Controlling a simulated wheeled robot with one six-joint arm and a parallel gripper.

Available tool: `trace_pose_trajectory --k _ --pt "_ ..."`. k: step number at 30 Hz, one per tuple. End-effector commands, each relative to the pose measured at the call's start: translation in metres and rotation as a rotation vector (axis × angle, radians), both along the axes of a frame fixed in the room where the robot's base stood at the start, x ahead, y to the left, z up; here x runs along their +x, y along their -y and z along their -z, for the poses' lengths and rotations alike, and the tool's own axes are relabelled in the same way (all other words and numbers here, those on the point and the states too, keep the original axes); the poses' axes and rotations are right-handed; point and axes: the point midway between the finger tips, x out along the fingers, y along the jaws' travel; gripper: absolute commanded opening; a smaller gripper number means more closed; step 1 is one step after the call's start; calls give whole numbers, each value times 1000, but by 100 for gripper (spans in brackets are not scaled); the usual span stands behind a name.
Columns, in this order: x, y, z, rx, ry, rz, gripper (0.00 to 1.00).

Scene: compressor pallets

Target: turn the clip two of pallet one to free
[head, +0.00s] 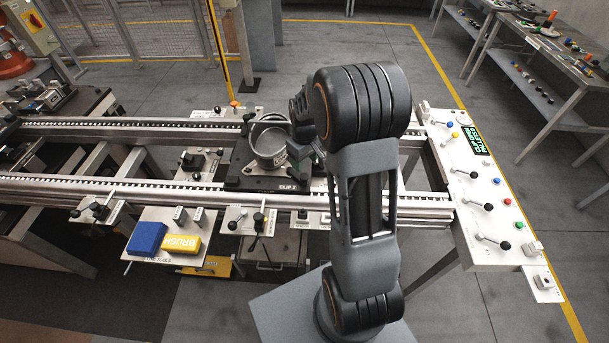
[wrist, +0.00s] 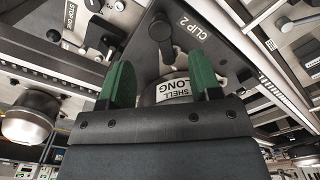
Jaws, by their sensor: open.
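The pallet (head: 240,172) is a dark plate on the rail conveyor, with a metal shell (head: 268,142) standing on it. A CLIP 2 label shows on its front edge in the head view. In the wrist view the label is beside a black-knobbed clip lever (wrist: 160,32), which lies in front of the fingers. The shell, labelled SHELL LONG (wrist: 172,90), shows between and behind the fingers. My gripper (wrist: 163,82) has green fingers, spread apart with nothing clamped between them. In the head view my arm partly hides the gripper (head: 305,155) and the right side of the pallet.
Conveyor rails (head: 110,187) run left and right of the pallet. A control panel (head: 480,190) with levers, buttons and a green-lit display stands at right. A side shelf at front left holds a blue block (head: 147,237) and a yellow brush block (head: 181,244). Small levers line the front rail.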

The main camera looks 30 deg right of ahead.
Motion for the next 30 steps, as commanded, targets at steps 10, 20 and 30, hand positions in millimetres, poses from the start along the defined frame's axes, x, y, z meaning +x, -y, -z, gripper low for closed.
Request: trace_pose_trajectory --k 10,20,30 --pt "-1 -1 60 0 -3 0 58" --pt "0 0 82 0 0 0 58" --pt "0 0 83 0 1 0 54"
